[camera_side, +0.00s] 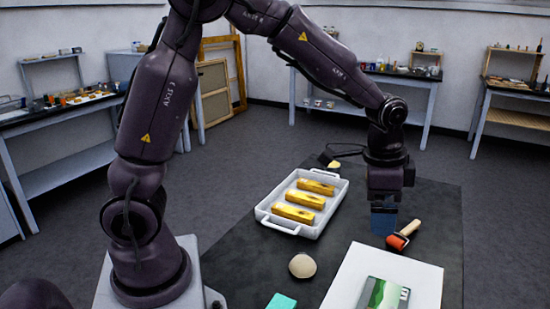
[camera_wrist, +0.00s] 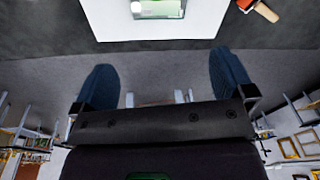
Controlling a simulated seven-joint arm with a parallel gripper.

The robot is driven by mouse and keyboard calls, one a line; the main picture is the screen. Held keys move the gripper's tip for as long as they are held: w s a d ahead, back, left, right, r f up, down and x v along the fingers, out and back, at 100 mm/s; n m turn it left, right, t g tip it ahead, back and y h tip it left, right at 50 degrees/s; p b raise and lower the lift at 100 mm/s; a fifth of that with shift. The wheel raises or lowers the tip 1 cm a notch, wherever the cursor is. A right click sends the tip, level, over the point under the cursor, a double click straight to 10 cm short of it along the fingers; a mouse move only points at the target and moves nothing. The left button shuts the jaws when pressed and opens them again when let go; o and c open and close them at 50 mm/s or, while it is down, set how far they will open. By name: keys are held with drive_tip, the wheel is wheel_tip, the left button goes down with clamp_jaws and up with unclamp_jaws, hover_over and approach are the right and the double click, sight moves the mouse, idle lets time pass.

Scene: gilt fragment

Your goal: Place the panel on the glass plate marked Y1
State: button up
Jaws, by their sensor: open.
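Three gold, bar-like pieces (camera_side: 305,200) lie in a white tray with handles (camera_side: 266,217) in the side view; I cannot tell whether one of them is the panel. A green, glossy rectangular plate (camera_side: 378,293) lies on a white board (camera_side: 425,276) at the lower edge. It also shows in part at the top of the wrist view (camera_wrist: 158,9). A mark near its edge is too small to read as Y1. My gripper (camera_side: 384,222) hangs above the dark mat, right of the tray and beyond the board. In the wrist view its blue fingers (camera_wrist: 163,82) are apart with nothing between them.
A roller with a red-orange head and wooden handle (camera_side: 403,236) lies just right of my gripper. A round beige object (camera_side: 302,266) and a teal block (camera_side: 281,301) lie on the dark mat (camera_side: 245,258).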

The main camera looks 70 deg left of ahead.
drive_tip(key=s+a+r+n+t, duration=0.1)
drive_tip(key=s+r, duration=0.4)
drive_tip(key=s, duration=0.5)
drive_tip(key=s+a+r+n+t, duration=0.1)
drive_tip(key=s+r+n+t, duration=0.2)
drive_tip(key=s, duration=0.7)
wheel_tip(320, 180, up, 3)
drive_tip(key=n, duration=0.2)
drive_tip(key=shift+a+n, duration=0.3)
